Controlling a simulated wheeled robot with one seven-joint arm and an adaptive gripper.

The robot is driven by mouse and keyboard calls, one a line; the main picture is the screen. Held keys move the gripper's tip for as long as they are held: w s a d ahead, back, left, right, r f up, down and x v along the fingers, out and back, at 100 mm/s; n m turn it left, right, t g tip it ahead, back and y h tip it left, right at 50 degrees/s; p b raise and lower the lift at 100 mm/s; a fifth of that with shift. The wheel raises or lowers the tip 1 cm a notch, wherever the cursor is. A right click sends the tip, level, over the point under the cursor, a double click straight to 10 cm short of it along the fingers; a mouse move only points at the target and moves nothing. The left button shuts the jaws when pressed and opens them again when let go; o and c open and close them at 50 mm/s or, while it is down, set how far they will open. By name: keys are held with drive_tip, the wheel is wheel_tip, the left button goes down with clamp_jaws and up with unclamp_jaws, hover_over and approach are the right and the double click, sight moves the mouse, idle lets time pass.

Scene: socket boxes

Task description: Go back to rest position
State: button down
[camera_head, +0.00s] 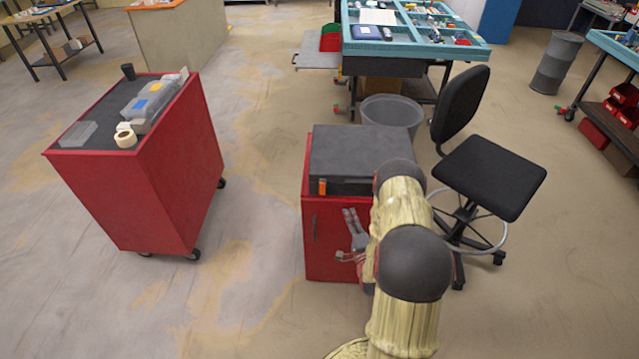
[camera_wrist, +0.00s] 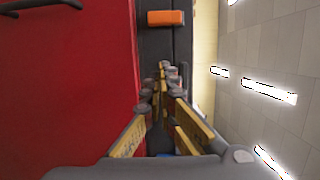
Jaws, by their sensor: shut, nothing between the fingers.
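My gripper (camera_head: 350,215) is in front of the red cabinet in the middle of the head view, with its fingers pointing up. In the wrist view my gripper (camera_wrist: 163,75) shows its fingers brought together, with nothing between them. My arm covers the right part of the cabinet. The red cabinet (camera_head: 325,240) has a dark case (camera_head: 355,150) on top with an orange latch (camera_head: 322,186). In the wrist view the red cabinet face (camera_wrist: 70,90) fills the left, and the orange latch (camera_wrist: 165,18) is beyond the fingertips.
A red cart (camera_head: 150,200) with boxes and tape on top stands at left. A black chair (camera_head: 490,175) is close to the right of my arm. A grey bin (camera_head: 392,112) and a blue-edged workbench (camera_head: 415,50) stand behind. Floor between cart and cabinet is clear.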

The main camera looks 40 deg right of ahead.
drive_tip(key=s+a+f+n+g+y, duration=0.2)
drive_tip(key=s+f+n+g, duration=0.25)
drive_tip(key=f, duration=0.25)
drive_tip(key=s+a+f+n+g+y, duration=0.35)
drive_tip(key=s+f+g, duration=0.25)
drive_tip(key=f, duration=0.2)
drive_tip(key=s+a+r+n, duration=0.4)
drive_tip(key=a+r, duration=0.6)
drive_tip(key=r, duration=0.7)
drive_tip(key=s+a+r+n+y, duration=0.1)
drive_tip(key=s+a+r+n, duration=0.3)
drive_tip(key=a+r, duration=0.6)
drive_tip(key=s+a+r+n+y, duration=0.1)
drive_tip(key=s+a+r+n, duration=0.2)
drive_tip(key=r, duration=2.3)
drive_tip(key=a+n, duration=0.4)
drive_tip(key=a, duration=0.3)
drive_tip(key=shift+s+a+r, duration=0.15)
drive_tip(key=shift+s+a, duration=0.25)
